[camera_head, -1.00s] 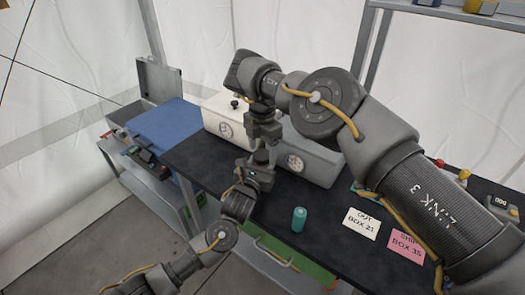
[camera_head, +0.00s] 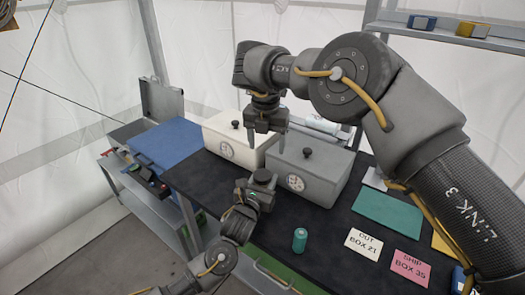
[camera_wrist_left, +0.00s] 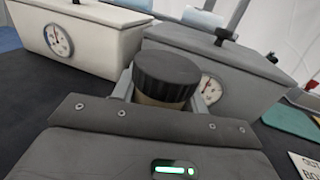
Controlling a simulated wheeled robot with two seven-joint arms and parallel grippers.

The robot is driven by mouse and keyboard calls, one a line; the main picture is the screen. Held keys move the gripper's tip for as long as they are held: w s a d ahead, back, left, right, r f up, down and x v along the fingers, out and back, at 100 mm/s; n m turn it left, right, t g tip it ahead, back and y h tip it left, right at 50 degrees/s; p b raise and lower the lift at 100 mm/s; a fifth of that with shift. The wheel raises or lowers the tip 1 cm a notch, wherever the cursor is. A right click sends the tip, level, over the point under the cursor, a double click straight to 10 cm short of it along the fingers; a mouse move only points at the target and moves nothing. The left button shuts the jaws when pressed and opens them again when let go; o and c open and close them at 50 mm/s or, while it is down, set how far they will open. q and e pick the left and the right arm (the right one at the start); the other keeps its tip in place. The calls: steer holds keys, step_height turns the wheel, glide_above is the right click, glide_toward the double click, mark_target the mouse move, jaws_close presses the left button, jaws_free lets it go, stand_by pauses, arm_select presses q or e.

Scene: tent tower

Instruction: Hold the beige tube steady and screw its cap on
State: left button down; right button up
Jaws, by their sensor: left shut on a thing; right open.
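My left gripper (camera_head: 262,181) is shut on the beige tube (camera_wrist_left: 158,100) and holds it upright above the dark tabletop. Only a short beige band of the tube shows in the left wrist view; the rest is hidden by the gripper. The black ribbed cap (camera_wrist_left: 166,72) sits on top of the tube, and it also shows in the head view (camera_head: 264,175). I cannot tell how tight it is. My right gripper (camera_head: 267,139) is open and empty, above the cap and apart from it, fingers pointing down.
A white box (camera_head: 232,143) and a grey box (camera_head: 318,178), both with gauges and black knobs, stand behind the grippers. A teal cylinder (camera_head: 300,241) stands near the front edge. Cards "OUT BOX 21" (camera_head: 364,242) and "SHIP BOX 35" (camera_head: 409,266) lie right, by a teal mat (camera_head: 388,213).

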mark_target(262, 174)
steer(key=n, duration=0.2)
steer(key=s+f+n, duration=0.1)
steer(key=n, duration=0.1)
steer(key=shift+s+a+f+g, duration=0.1)
steer(key=shift+a+f+g, duration=0.05)
steer(key=shift+a+g, duration=0.2)
steer(key=shift+a+n, duration=0.3)
steer(key=shift+n, duration=0.3)
steer(key=shift+f, duration=0.1)
steer(key=shift+f, duration=3.95)
steer(key=c, duration=1)
steer(key=o, duration=1.2)
steer(key=shift+c, duration=0.2)
steer(key=shift+r, duration=0.1)
